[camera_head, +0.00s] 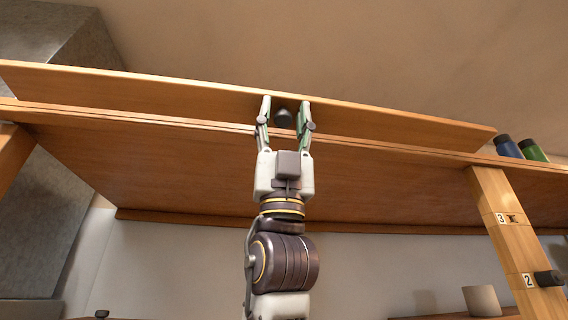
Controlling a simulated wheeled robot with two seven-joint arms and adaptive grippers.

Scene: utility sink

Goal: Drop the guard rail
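The guard rail (400,126) is a long wooden board standing along the front edge of the shelf (150,160), seen from below. A dark round knob (283,117) sits on its face. My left gripper (284,102) reaches up from below with its two fingers spread, one on each side of the knob. Gaps show between the fingers and the knob, so it is open and holds nothing. Whether the fingertips touch the rail is hard to tell. My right gripper is out of view.
A blue container (508,147) and a green container (533,150) stand on the shelf at right. A wooden post (505,235) marked 3 and 2 carries a dark peg (549,278) by the 2. A pale cup-like object (481,300) is at lower right.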

